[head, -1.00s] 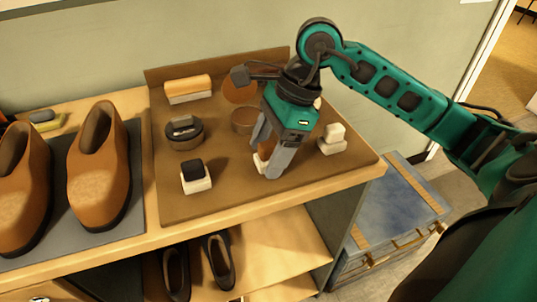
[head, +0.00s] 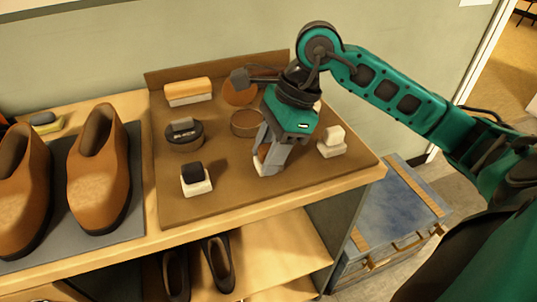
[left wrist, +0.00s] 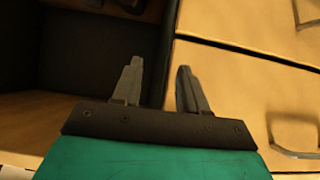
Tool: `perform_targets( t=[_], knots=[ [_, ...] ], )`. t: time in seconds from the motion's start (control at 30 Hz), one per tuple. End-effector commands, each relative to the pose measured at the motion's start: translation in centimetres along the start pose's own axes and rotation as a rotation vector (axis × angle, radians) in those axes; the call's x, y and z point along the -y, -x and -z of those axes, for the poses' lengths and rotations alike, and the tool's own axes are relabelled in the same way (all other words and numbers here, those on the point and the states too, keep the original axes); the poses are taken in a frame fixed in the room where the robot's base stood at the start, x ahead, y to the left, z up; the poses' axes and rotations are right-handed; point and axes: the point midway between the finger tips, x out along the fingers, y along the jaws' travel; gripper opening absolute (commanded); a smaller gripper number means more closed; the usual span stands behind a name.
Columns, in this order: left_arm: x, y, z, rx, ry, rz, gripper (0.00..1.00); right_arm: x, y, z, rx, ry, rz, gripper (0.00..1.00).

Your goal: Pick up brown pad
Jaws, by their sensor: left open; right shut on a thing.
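The brown pad (head: 262,153) shows as a small brown top between the fingers of my right gripper (head: 266,168), over a white block (head: 259,167) at the front of the brown mat. My right gripper is shut on the pad, and its fingers and body hide most of it. I cannot tell whether the pad is clear of the white block. My left gripper (left wrist: 158,75) is open and empty in the left wrist view, in front of wooden panels and a dark opening.
A black pad on a white block (head: 195,180) stands to the left, and a white pad on its block (head: 332,141) to the right. Behind are a round tin (head: 184,136) and a brush (head: 188,91). Brown shoes (head: 99,170) stand at left.

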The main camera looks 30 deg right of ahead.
Motion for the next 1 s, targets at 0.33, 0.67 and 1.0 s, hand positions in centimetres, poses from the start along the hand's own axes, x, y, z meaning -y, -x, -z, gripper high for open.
perform_targets(
  t=[0.33, 0.67, 1.0],
  knots=[
    [0.1, 0.2, 0.4, -0.002, -0.001, 0.003, 0.43, 0.1, 2.1, -0.9, 0.001, 0.002, 0.004, 0.10],
    [0.7, 1.0, 1.1, -0.007, -0.009, 0.018, 0.43, 0.1, 10.6, -4.4, 0.003, 0.004, 0.007, 0.10],
    [1.1, 1.7, 0.7, 0.007, -0.011, 0.030, 0.43, 0.0, 17.0, -7.1, 0.002, 0.001, 0.002, 0.10]
  ],
)
